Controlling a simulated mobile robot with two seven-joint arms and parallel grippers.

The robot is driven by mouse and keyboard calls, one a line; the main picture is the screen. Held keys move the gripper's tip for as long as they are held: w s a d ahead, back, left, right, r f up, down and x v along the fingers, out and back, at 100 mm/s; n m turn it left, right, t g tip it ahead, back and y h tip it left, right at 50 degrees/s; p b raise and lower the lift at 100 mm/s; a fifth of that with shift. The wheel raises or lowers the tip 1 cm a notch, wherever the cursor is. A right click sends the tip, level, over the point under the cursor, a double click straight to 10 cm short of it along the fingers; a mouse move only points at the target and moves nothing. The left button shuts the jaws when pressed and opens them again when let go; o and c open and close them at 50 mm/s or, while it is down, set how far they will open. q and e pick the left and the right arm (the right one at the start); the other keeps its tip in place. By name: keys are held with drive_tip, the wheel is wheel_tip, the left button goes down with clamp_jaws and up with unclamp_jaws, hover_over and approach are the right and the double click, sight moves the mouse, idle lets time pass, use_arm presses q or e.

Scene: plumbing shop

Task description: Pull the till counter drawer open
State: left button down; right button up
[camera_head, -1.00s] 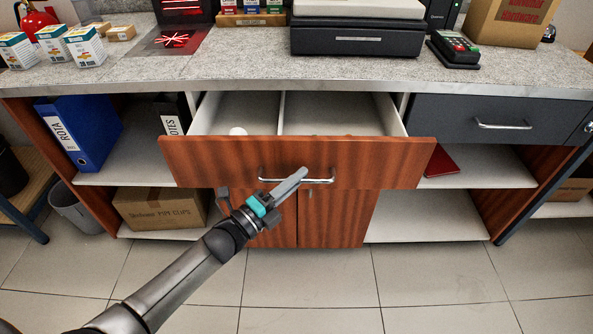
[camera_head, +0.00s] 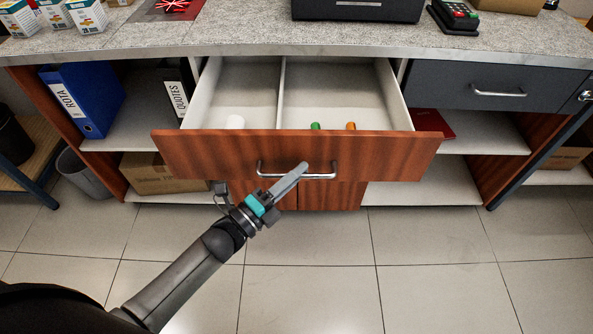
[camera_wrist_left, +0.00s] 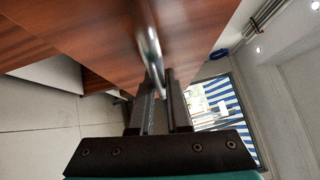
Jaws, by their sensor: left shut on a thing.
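The till counter drawer (camera_head: 215,156) has a reddish wood front and a white inside with a divider. It stands well out from the counter (camera_head: 240,38). My left gripper (camera_head: 303,168) is shut on the drawer's silver bar handle (camera_head: 268,174), near its right end. In the left wrist view the handle (camera_wrist_left: 149,45) runs down between the two fingers (camera_wrist_left: 160,100), close to the wood front. Inside the drawer lie a white round thing (camera_head: 235,122), a green thing (camera_head: 315,126) and an orange thing (camera_head: 351,126), partly hidden by the front. My right gripper is not in view.
A closed grey drawer (camera_head: 450,85) is to the right. Open shelves hold a blue binder (camera_head: 82,100), a dark binder (camera_head: 178,90) and a red book (camera_head: 432,123). A card terminal (camera_head: 455,17) stands on the counter. The tiled floor (camera_head: 420,285) in front is clear.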

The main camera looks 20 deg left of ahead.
use_arm(q)
drive_tip(key=c, duration=0.9)
unclamp_jaws()
drive_tip(key=shift+s+a, duration=0.1)
drive_tip(key=shift+p+v, duration=0.5)
drive_tip(key=shift+v, duration=7)
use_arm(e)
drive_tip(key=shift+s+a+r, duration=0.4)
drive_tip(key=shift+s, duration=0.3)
use_arm(q)
drive_tip(key=shift+r, duration=0.15)
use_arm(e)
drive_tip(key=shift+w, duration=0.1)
